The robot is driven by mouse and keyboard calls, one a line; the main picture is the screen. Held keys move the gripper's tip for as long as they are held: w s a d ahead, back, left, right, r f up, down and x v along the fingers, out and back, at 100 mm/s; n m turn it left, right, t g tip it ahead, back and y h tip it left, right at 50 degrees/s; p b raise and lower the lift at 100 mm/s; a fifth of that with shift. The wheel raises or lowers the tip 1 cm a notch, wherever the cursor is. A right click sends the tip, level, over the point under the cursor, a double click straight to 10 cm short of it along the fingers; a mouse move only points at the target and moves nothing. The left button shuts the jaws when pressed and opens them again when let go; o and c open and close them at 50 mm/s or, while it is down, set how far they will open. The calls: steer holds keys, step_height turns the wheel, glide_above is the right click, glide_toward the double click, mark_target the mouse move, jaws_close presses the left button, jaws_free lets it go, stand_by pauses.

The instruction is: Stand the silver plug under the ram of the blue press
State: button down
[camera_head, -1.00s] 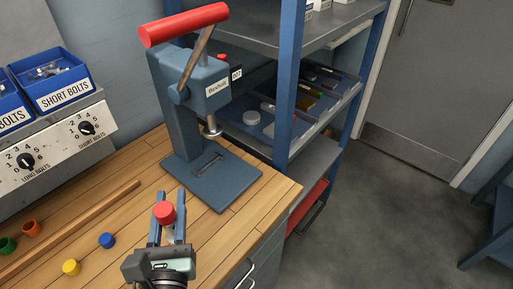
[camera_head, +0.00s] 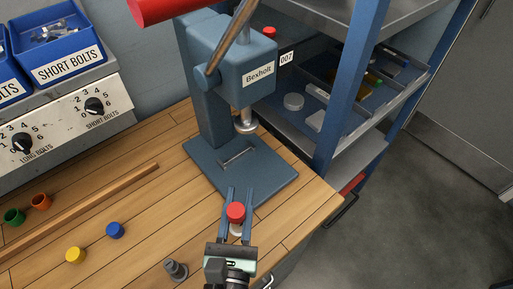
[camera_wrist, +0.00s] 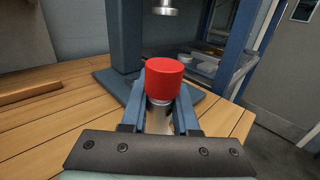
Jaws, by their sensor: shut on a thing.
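The silver plug (camera_wrist: 160,108) carries a red cap (camera_wrist: 164,78) and is upright between my gripper's fingers. My gripper (camera_head: 236,212) is shut on the silver plug, just below the cap. Its fingertips point at the blue press (camera_head: 230,75) and appear at the front edge of the press base (camera_head: 265,180). The ram (camera_head: 246,122) is a silver rod with a round foot, raised above the base; it also shows in the wrist view (camera_wrist: 165,9). The plug is in front of the ram, not beneath it. The plug's lower end is partly hidden by the fingers.
A wooden strip (camera_head: 85,205) crosses the bench. A blue shelf post (camera_head: 340,100) stands right.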

steer(key=w, duration=0.5)
steer(key=w+d+p, duration=0.1)
steer(key=w, duration=0.4)
steer(key=w+d+p, duration=0.1)
steer(key=w, duration=0.4)
steer(key=shift+w+d+r, duration=0.1)
steer(key=shift+w+d, duration=0.05)
steer(key=shift+d, duration=0.1)
step_height(320, 180, down, 4)
steer(key=b, duration=0.3)
steer(key=shift+w+r, duration=0.1)
steer(key=shift+r, duration=0.1)
steer(key=c, duration=1.1)
jaws_free()
steer(key=shift+f, duration=0.2)
steer(key=o, duration=0.4)
steer(key=shift+r, duration=0.1)
